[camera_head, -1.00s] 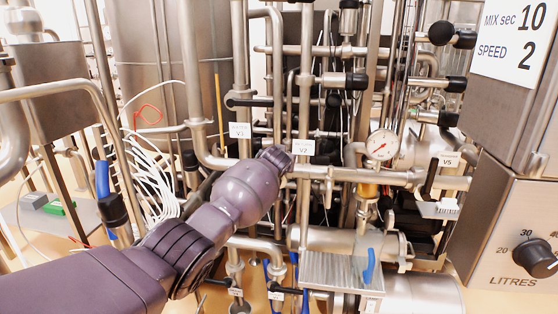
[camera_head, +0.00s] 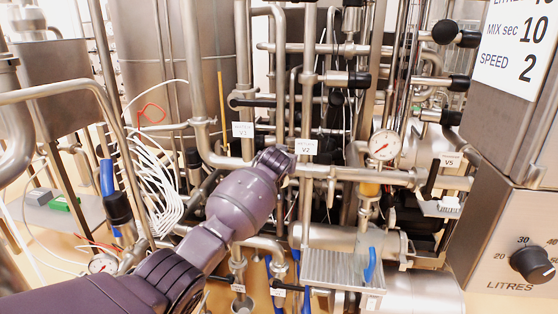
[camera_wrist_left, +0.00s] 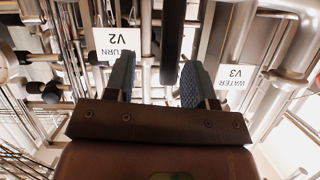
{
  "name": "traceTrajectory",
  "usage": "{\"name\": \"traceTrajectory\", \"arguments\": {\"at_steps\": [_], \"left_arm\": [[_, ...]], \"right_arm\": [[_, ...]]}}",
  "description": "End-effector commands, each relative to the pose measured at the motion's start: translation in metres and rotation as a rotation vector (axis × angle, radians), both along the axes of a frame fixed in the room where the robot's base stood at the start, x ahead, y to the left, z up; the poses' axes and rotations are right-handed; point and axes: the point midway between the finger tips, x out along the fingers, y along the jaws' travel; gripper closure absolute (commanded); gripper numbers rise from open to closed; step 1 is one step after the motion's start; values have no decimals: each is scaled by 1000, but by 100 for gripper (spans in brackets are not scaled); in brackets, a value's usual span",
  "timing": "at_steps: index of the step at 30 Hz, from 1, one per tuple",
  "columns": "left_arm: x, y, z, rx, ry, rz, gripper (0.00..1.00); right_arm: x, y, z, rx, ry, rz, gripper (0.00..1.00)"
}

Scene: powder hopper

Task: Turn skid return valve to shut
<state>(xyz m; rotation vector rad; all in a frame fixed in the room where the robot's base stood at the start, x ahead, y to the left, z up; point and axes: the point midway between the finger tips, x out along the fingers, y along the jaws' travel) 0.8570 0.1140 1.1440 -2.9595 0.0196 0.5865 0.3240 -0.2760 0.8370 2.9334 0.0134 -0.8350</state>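A white tag reading V2 (camera_head: 306,147) hangs on the pipework in the head view. In the left wrist view the V2 tag (camera_wrist_left: 115,44) appears upside down, with part of the word RETURN showing. My left arm reaches up to just below this tag, and its fingers are hidden behind the wrist there. In the left wrist view my left gripper (camera_wrist_left: 157,82) is open, its two grey-blue fingers apart. A black bar-shaped handle (camera_wrist_left: 172,42) shows in the gap between them; I cannot tell if either finger touches it. My right gripper is out of view.
The V3 WATER tag (camera_wrist_left: 236,76) is beside the right finger in the left wrist view. A horizontal pipe, a pressure gauge (camera_head: 383,145) and a ribbed metal box (camera_head: 340,268) crowd the right of my arm. White cables (camera_head: 155,185) hang at left.

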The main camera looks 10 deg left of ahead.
Motion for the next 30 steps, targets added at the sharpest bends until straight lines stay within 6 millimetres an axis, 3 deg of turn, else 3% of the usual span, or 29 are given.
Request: {"name": "traceTrajectory", "arguments": {"at_steps": [15,30], "left_arm": [[-48,-1,19,-1,1,0,51],[-58,0,23,0,2,0,51]], "right_arm": [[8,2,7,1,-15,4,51],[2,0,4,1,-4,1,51]]}}
